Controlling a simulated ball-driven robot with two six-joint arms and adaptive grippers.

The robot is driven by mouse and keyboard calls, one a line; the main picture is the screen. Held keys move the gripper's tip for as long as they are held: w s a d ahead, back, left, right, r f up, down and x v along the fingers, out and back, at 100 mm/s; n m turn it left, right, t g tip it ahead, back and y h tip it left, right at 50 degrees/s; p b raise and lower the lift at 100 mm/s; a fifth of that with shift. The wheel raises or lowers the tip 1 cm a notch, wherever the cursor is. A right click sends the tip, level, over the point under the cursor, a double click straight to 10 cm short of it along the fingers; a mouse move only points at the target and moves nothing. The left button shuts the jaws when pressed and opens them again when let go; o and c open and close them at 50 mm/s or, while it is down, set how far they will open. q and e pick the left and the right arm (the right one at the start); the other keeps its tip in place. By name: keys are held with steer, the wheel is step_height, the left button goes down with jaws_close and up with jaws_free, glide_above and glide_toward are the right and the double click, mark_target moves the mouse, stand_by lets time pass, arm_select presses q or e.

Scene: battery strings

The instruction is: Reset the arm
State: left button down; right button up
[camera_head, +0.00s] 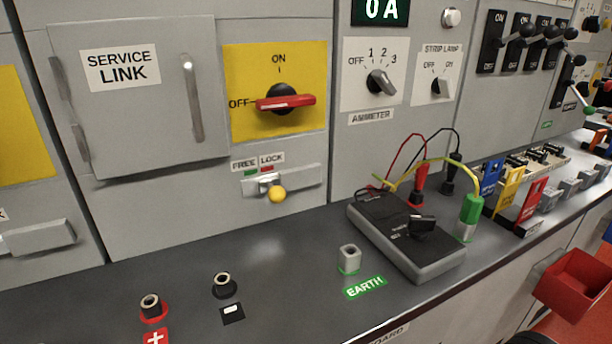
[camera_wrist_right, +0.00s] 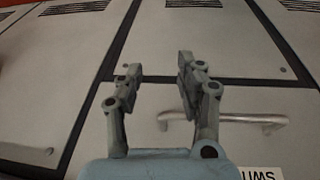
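My right gripper (camera_wrist_right: 157,82) shows in the right wrist view. Its two grey fingers stand apart with nothing between them. Behind it are light grey cabinet panels (camera_wrist_right: 75,45) and a horizontal metal bar handle (camera_wrist_right: 245,122), and I cannot tell from this view how far off they are. In the head view neither gripper shows clearly. My left gripper is in no frame.
A grey bench (camera_head: 190,275) carries a dark meter box (camera_head: 375,220) with leads, a green-banded plug (camera_head: 469,212), terminals (camera_head: 225,285) and an earth post (camera_head: 349,260). Behind stands the panel with a red-handled switch (camera_head: 290,102). A red bin (camera_head: 575,283) hangs at the right.

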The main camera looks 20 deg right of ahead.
steer(key=s+d+f+g+b, duration=0.1)
steer(key=s+f, duration=0.3)
steer(key=f, duration=0.6)
steer(key=s+d+f, duration=0.1)
steer(key=s+f, duration=0.4)
steer(key=f, duration=0.6)
steer(key=s+f+b, duration=0.1)
steer(key=s+f, duration=0.7)
steer(key=s, duration=0.4)
steer(key=shift+s+f+g, duration=0.2)
steer(key=shift+f+g, duration=0.1)
steer(key=shift+g, duration=0.1)
steer(key=shift+d, duration=0.1)
